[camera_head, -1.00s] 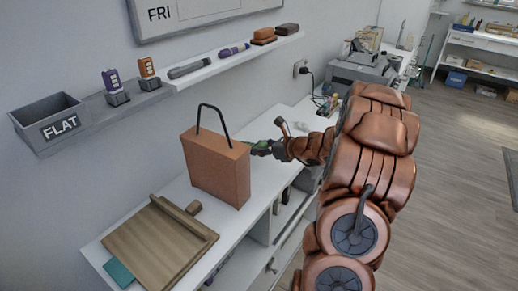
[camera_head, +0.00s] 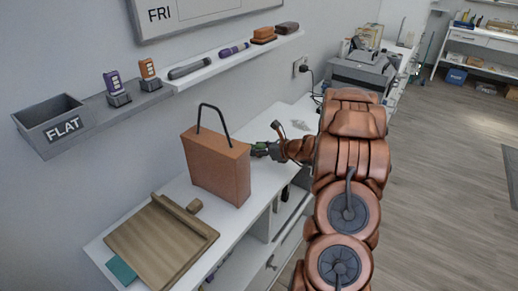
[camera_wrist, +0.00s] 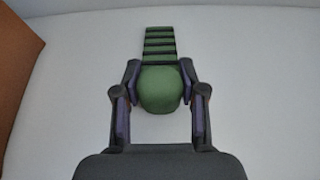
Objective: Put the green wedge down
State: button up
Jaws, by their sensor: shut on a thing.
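The green wedge (camera_wrist: 160,88) lies between my gripper's fingers in the wrist view. It has a rounded near end and a flat, dark-striped strip pointing away. My gripper (camera_wrist: 160,84) is shut on its rounded end, with one finger on each side. A pale white surface lies beneath it; I cannot tell whether the wedge touches that surface. In the head view my gripper (camera_head: 262,149) is just right of a brown bag-like box, over the white desk (camera_head: 262,186). There the wedge shows only as a small green patch, partly hidden.
The brown box (camera_head: 216,168) with a black handle stands left of my gripper; its side also shows in the wrist view (camera_wrist: 15,50). A wooden board (camera_head: 160,243) lies at the desk's near end. A printer (camera_head: 358,74) stands farther back. Small pale items (camera_head: 299,125) lie behind my gripper.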

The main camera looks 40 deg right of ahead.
jog(key=shift+f, duration=0.15)
jog(key=o, duration=1.2)
jog(key=shift+r, duration=0.2)
